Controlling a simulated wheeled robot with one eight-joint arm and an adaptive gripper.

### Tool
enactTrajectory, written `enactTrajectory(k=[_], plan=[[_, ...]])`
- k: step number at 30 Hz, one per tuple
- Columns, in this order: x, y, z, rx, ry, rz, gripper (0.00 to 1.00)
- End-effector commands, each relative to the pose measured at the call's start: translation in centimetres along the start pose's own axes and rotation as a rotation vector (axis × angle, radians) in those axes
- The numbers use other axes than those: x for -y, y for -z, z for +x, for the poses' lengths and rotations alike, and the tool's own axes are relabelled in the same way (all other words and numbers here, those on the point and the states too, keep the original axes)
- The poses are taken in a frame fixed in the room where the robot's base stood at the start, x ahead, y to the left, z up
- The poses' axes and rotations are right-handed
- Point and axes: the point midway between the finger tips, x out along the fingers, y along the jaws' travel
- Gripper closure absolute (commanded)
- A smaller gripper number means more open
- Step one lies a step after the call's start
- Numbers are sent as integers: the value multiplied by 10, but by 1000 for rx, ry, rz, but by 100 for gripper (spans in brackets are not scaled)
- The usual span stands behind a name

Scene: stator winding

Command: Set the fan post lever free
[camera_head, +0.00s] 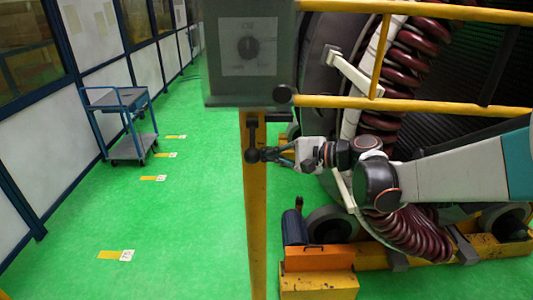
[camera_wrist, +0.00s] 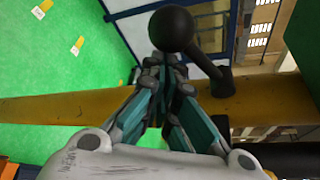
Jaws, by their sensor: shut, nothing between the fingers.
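The fan post lever (camera_head: 252,137) is a short black lever on the yellow post (camera_head: 257,205). It hangs down in the head view, with a round black knob (camera_head: 251,156) at its lower end. My gripper (camera_head: 267,154) points left at the knob, with its tips close beside or against it. In the wrist view the knob (camera_wrist: 173,29) sits just beyond my fingertips (camera_wrist: 165,62), and the lever's arm (camera_wrist: 205,63) runs from it to a black pivot (camera_wrist: 222,81) on the post. The fingers are drawn together with nothing between them. Whether they touch the knob is unclear.
A grey box (camera_head: 225,85) with a dial (camera_head: 249,46) tops the post. Yellow rails (camera_head: 420,105) and the big machine with dark red coils (camera_head: 408,60) stand to the right. An orange toolbox (camera_head: 318,259) is below. A blue cart (camera_head: 130,147) stands left on open green floor.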

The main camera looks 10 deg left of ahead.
Motion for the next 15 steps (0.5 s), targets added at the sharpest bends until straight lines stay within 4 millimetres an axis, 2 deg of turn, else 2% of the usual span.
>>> enactTrajectory(k=[15], plan=[[1,-5,-2,-1,-28,57,100]])
